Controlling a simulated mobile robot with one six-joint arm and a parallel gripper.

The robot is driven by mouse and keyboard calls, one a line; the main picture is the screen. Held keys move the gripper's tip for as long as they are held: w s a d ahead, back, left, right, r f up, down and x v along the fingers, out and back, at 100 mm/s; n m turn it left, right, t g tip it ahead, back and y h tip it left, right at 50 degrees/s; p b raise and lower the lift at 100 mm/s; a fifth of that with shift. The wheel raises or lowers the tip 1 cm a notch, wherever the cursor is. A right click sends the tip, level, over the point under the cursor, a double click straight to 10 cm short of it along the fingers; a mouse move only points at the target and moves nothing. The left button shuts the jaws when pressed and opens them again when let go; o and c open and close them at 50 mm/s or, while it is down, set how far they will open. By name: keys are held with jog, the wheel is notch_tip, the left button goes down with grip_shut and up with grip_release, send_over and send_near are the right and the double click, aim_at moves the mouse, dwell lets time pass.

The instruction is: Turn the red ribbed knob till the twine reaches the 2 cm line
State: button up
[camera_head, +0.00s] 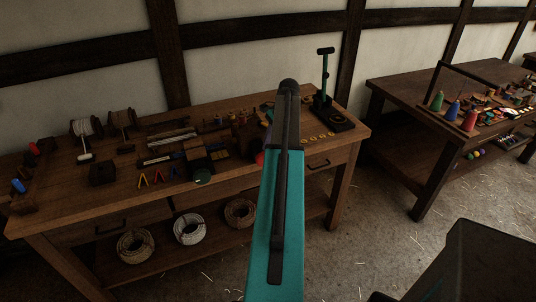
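A small red shape (259,158) shows at the left edge of my teal arm, on the workbench (118,198). It may be the red ribbed knob, but the arm covers most of that spot and I cannot make out ribs. Another red piece (33,148) sits at the bench's far left end, above a blue one (18,186). I cannot make out a 2 cm line or a twine end. My gripper is hidden behind my own arm, which reaches over the bench's right half.
Two spools (86,127) stand at the back left of the bench. A dark upright stand (324,85) is right of my arm. Coils of rope (189,229) lie on the lower shelf. A second table (430,83) with coloured cones stands right. Open floor lies between.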

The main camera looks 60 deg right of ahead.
jog(key=b+v, duration=0.2)
jog(key=v, duration=0.8)
jog(key=shift+r, duration=0.25)
jog(key=shift+s, duration=0.1)
jog(key=shift+c, duration=0.2)
